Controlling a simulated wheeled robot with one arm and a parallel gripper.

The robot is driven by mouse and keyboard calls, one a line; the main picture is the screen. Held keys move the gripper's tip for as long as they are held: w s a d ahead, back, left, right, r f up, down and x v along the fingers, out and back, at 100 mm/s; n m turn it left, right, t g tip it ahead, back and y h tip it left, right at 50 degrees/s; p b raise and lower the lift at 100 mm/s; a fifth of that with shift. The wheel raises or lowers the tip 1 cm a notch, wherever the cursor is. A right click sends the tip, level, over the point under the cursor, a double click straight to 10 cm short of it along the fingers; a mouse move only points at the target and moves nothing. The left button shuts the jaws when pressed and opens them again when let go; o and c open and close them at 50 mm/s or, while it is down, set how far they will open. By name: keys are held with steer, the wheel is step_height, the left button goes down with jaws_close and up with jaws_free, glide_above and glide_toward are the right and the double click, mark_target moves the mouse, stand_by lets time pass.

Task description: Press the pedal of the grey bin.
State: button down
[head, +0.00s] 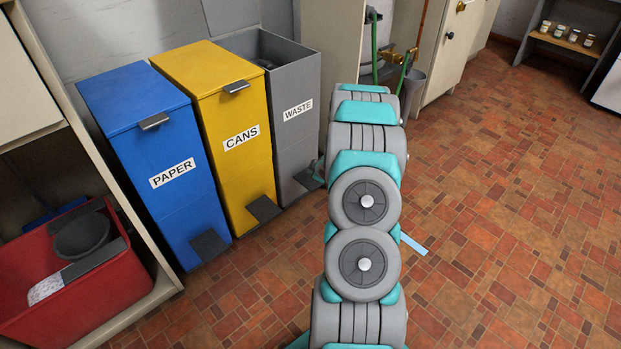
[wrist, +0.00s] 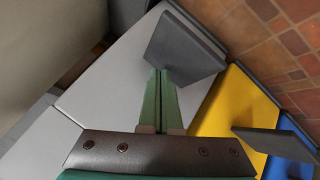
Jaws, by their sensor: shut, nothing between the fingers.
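The grey bin (head: 297,130), labelled WASTE, stands at the right end of a row of three bins. Its lid (head: 247,14) is raised at the back, and the dark inside shows. Its dark grey pedal (head: 307,180) is low at the front, partly hidden by my gripper (head: 318,168). In the wrist view the pedal (wrist: 184,48) is a flat plate beside the light grey bin front (wrist: 112,85). My gripper's green fingers (wrist: 161,74) are shut and empty, with their tips at the pedal's edge, apparently touching it.
The yellow CANS bin (head: 222,120) and blue PAPER bin (head: 150,150) stand to the left, each with its own pedal and a closed lid. A red tub (head: 70,290) is at lower left. Pipes and a cabinet (head: 446,50) are behind. The tiled floor (head: 500,220) at right is mostly clear.

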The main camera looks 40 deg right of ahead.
steer(key=shift+r+p, duration=1.85)
steer(key=shift+r, duration=0.65)
